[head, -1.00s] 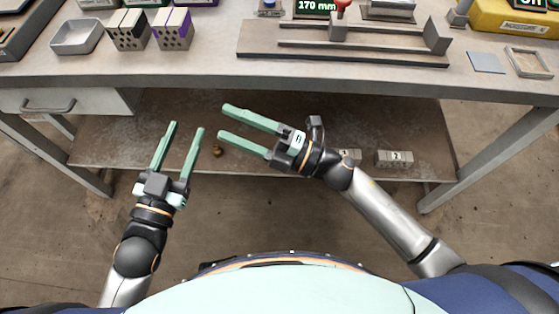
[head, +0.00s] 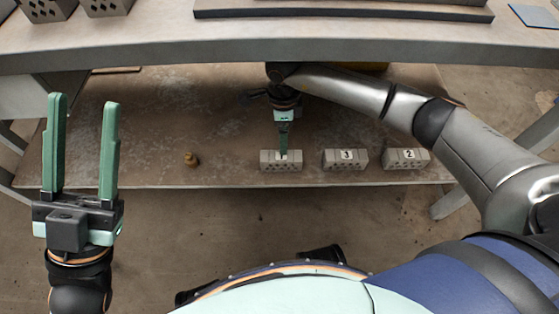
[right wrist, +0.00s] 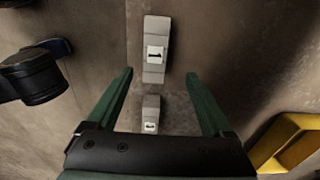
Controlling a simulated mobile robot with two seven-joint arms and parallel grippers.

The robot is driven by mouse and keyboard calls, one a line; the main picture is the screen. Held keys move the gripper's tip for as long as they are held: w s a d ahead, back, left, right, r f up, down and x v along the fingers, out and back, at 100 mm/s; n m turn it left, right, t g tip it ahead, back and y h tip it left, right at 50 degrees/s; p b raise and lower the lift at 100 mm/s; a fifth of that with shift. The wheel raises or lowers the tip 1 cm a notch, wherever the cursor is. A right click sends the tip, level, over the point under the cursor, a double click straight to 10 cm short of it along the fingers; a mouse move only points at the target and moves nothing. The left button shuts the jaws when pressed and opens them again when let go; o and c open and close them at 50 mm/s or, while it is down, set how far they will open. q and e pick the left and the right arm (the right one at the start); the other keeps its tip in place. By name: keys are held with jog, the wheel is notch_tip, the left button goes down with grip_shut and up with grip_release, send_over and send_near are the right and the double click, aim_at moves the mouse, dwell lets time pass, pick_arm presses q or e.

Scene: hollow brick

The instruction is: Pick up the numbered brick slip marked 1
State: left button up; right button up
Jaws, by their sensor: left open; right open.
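Three grey brick slips with holes lie in a row on the lower shelf. The leftmost slip (head: 268,163) has its label partly covered by my right gripper; in the right wrist view a slip (right wrist: 155,73) shows a 1. My right gripper (head: 283,154) points down at the leftmost slip in the head view. In the right wrist view my gripper (right wrist: 158,76) is open, with the marked-1 slip ahead between its fingertips; contact cannot be told. My left gripper (head: 84,100) is open and empty, away at the left.
Slip 3 (head: 345,160) and slip 2 (head: 406,159) lie to the right on the shelf (head: 130,150). The table edge (head: 200,60) overhangs above. A yellow object (right wrist: 290,142) is at lower right in the wrist view.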

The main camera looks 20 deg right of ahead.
aim_at(281, 158)
notch_tip(281, 158, down, 6)
jog(key=shift+r+b, duration=0.2)
jog(key=shift+b, duration=0.8)
jog(key=f+b, duration=0.1)
jog(key=f, duration=0.2)
jog(key=f+b, duration=0.1)
jog(key=f, duration=0.1)
jog(key=shift+s+a+f+b, duration=0.1)
jog(key=shift+s+a+b, duration=0.2)
jog(key=shift+s+b, duration=0.05)
pick_arm(q)
jog(key=f, duration=0.5)
jog(key=shift+w+d+f, duration=0.15)
jog(key=shift+d+f, duration=0.2)
jog(key=shift+f, duration=0.05)
pick_arm(e)
grip_shut()
